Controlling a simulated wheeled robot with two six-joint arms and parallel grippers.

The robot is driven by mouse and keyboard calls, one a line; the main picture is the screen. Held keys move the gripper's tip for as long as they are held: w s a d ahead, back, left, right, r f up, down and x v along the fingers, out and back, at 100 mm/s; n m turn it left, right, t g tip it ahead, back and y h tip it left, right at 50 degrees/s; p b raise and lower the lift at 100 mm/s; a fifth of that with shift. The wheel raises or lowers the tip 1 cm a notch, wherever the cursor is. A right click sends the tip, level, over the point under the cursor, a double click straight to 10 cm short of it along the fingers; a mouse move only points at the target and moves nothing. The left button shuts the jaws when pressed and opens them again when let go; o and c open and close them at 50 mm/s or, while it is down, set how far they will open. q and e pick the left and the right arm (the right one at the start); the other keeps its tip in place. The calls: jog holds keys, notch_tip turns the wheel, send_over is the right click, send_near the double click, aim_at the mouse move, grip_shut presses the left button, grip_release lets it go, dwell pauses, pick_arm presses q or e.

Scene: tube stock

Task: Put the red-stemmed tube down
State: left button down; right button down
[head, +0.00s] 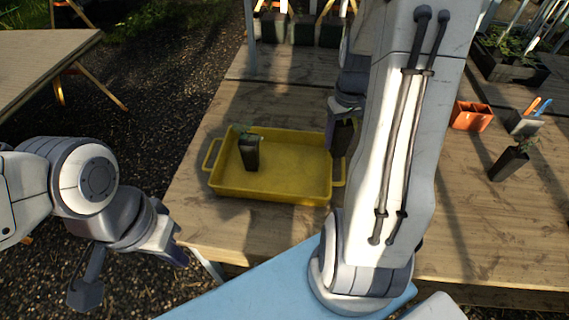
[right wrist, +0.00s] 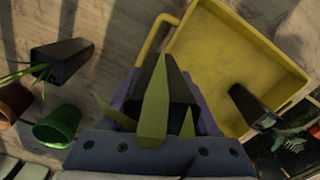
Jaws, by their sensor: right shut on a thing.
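My right gripper (head: 340,127) is shut on a black tube (head: 344,138) just beyond the right end of the yellow tray (head: 225,188). My arm hides part of both. In the right wrist view the held tube (right wrist: 179,84) has broad yellow-green leaves and lies between the purple fingers, beside the tray's handle. I cannot make out its stem colour, nor whether its base touches anything. Another black tube (head: 249,153) with a small plant stands in the tray's left half. My left gripper (head: 176,252) hangs off the table's front left; its opening is unclear.
A third black planted tube (head: 508,163) stands on the table at right, near an orange container (head: 470,115) and a grey holder (head: 524,122). In the right wrist view, a green pot (right wrist: 58,126) and a terracotta pot (right wrist: 12,102) stand near. The tray's right half is bare.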

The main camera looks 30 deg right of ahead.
jog(key=w+a+f, duration=0.4)
jog(key=a, duration=0.1)
jog(key=w+a+f+p, duration=0.1)
jog(key=a+f, duration=0.1)
jog(key=a, duration=0.1)
jog(key=shift+w, duration=0.4)
notch_tip(320, 180, down, 4)
jog(key=shift+r, duration=0.1)
jog(key=shift+f, duration=0.2)
jog(key=shift+c, duration=0.7)
grip_release()
